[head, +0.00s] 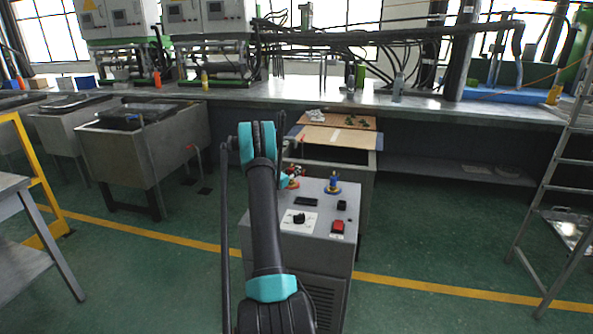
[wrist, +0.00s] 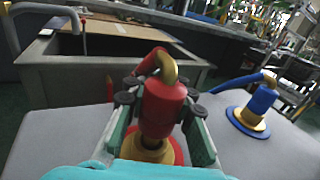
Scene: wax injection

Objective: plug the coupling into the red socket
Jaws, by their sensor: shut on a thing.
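The red coupling (wrist: 165,103), with a brass elbow and a red hose at its top, is between the fingers of my gripper (wrist: 161,112) in the wrist view. My gripper is shut on it. The red socket (wrist: 152,150), a brass collar with a red ring, is directly below the coupling, partly hidden by my gripper. The coupling looks upright and in line with the collar; I cannot tell whether it is seated. In the head view the red socket (head: 292,184) shows beside my arm, on top of the grey cabinet (head: 318,219).
A blue coupling (wrist: 263,97) stands in a brass collar with a blue ring (wrist: 248,122), close on the right. A red button (head: 338,226) and a black knob (head: 299,218) are on the cabinet's front part. A grey tank (wrist: 60,77) stands behind the cabinet.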

